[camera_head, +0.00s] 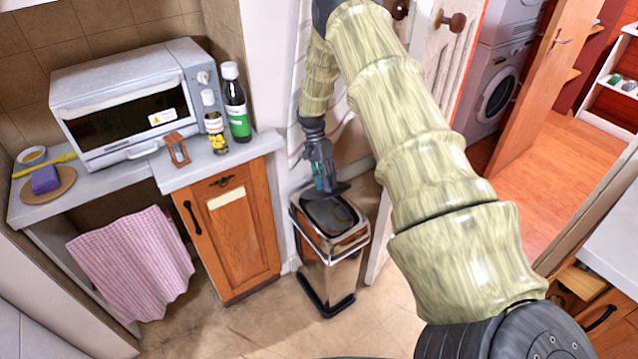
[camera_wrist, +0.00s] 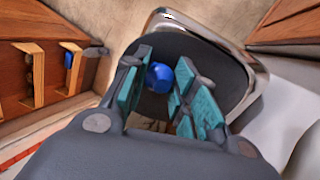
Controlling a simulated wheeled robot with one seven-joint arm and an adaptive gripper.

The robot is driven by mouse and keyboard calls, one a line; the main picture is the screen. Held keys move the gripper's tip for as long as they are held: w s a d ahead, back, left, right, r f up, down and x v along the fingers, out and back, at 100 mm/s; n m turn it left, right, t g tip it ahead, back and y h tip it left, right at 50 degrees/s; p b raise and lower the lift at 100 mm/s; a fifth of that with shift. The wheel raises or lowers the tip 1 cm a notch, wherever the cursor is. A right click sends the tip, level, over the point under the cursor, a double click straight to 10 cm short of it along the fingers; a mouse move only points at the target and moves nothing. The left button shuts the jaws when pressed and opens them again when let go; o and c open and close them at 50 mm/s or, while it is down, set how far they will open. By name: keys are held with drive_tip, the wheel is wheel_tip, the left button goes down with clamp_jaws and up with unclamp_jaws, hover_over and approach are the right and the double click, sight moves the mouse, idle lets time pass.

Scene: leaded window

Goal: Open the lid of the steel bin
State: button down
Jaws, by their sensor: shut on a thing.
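The steel bin (camera_head: 325,262) stands on the floor right of the wooden cabinet, upright, with a shiny body and a black base. Its top is dark with a bright metal rim. My gripper (camera_head: 322,184) is pointed down just above the bin's top. In the wrist view, the teal finger pads of my gripper (camera_wrist: 157,88) are closed about a small blue knob (camera_wrist: 160,77) in front of the dark lid (camera_wrist: 190,48). A dark flat piece shows just under the fingers in the head view; I cannot tell if it is the lid, or how far the lid is raised.
The cabinet (camera_head: 235,235) with bottles and a toaster oven (camera_head: 135,100) on its counter is left of the bin. A pink towel (camera_head: 132,265) hangs there. A white door (camera_head: 440,50) is behind my arm. The floor (camera_head: 255,325) before the bin is clear.

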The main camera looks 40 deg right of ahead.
drive_tip(key=c, duration=1.1)
unclamp_jaws()
wheel_tip(320, 180, up, 10)
drive_tip(key=shift+f, duration=0.1)
